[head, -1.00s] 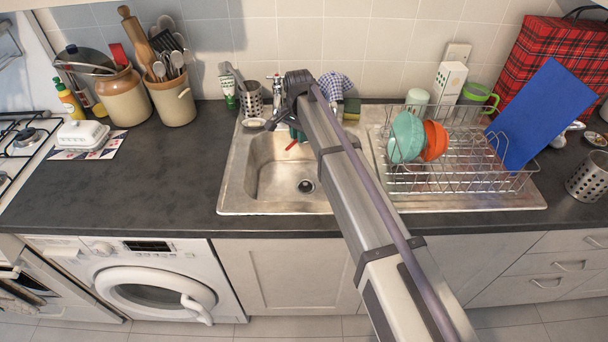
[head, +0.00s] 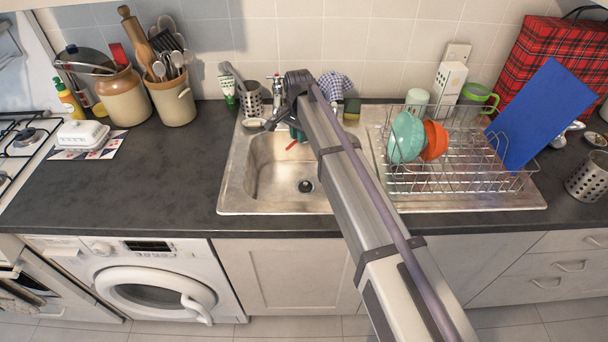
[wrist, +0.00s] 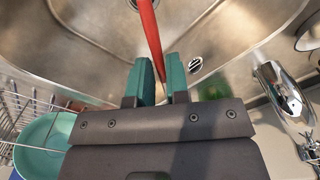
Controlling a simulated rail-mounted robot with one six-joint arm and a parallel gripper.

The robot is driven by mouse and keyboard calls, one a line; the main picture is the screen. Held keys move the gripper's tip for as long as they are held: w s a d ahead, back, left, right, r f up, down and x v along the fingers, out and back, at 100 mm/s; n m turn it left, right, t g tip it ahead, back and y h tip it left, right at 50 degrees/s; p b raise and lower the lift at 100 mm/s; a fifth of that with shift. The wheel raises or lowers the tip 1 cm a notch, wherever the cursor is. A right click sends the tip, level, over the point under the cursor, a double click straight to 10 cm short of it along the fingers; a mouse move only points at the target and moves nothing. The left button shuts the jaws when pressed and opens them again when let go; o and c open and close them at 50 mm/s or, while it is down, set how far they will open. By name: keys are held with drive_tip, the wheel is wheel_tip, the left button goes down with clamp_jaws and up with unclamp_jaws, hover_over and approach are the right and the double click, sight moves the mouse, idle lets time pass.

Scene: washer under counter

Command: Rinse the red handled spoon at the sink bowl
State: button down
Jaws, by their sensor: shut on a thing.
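The red handle of the spoon (wrist: 149,40) shows in the wrist view between the green fingertips of my gripper (wrist: 160,78), which is shut on it. The handle runs up to the top edge of that view, over the sink bowl, and the spoon's head is out of view. In the head view a short red piece of the spoon (head: 292,144) shows below my gripper, near the back of the bowl; my arm hides most of the gripper there. The metal sink bowl (head: 268,182) has a round drain, and no water shows in it.
The tap (head: 277,92) stands behind the bowl and shows at right in the wrist view (wrist: 280,90). A wire dish rack (head: 440,182) with a teal bowl (head: 405,138), an orange bowl (head: 434,140) and a blue board (head: 542,112) stands right of my arm. The left counter (head: 120,185) is mostly clear.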

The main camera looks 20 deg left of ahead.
idle(0.3)
wheel_tip(320, 180, up, 4)
drive_tip(key=p, duration=0.4)
drive_tip(key=shift+r, duration=0.2)
drive_tip(key=shift+f, duration=0.15)
drive_tip(key=shift+s, duration=0.1)
